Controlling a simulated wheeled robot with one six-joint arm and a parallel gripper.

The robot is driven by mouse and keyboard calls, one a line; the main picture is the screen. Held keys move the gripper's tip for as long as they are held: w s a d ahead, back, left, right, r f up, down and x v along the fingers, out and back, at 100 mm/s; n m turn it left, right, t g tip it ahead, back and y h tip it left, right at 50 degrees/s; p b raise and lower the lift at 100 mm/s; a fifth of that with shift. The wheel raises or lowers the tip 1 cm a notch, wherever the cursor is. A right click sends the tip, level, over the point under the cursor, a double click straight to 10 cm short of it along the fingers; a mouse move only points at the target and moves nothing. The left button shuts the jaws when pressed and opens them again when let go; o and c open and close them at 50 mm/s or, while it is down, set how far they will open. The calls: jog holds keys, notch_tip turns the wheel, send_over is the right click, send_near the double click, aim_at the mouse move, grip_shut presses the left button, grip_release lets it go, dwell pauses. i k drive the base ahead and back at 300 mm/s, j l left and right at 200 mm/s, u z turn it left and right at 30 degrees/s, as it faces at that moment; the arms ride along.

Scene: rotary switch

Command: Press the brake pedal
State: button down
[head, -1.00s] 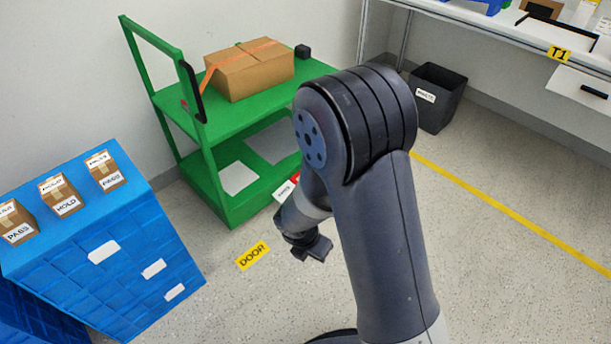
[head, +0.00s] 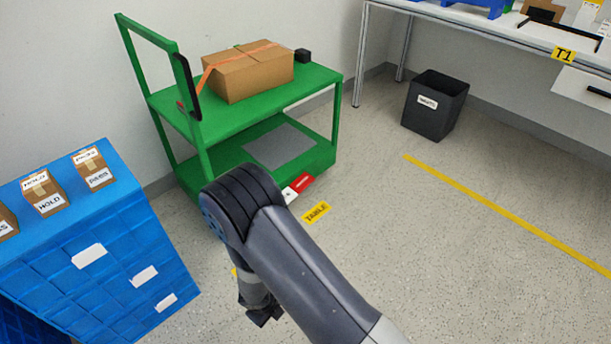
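A green cart (head: 322,163) stands against the back wall. A small red part (head: 303,182) with a white label lies low at the cart's front edge, near the floor; it looks like the brake pedal, but its label is too small to read. My arm partly covers the area just left of it. My gripper (head: 263,317) points down over the floor, left of and nearer than the red part, and apart from it. Its fingers are dark and small, and I cannot see whether they are open or shut.
A cardboard box (head: 248,72) with an orange strap sits on the cart's top deck. A blue crate stack (head: 100,255) with small cartons stands left. A black bin (head: 436,105) and a workbench (head: 480,25) are at the right. The floor in front of the cart is open.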

aim_at(303, 182)
jog(key=i+j+z, duration=0.15)
jog(key=i, duration=2.05)
jog(key=l, duration=0.1)
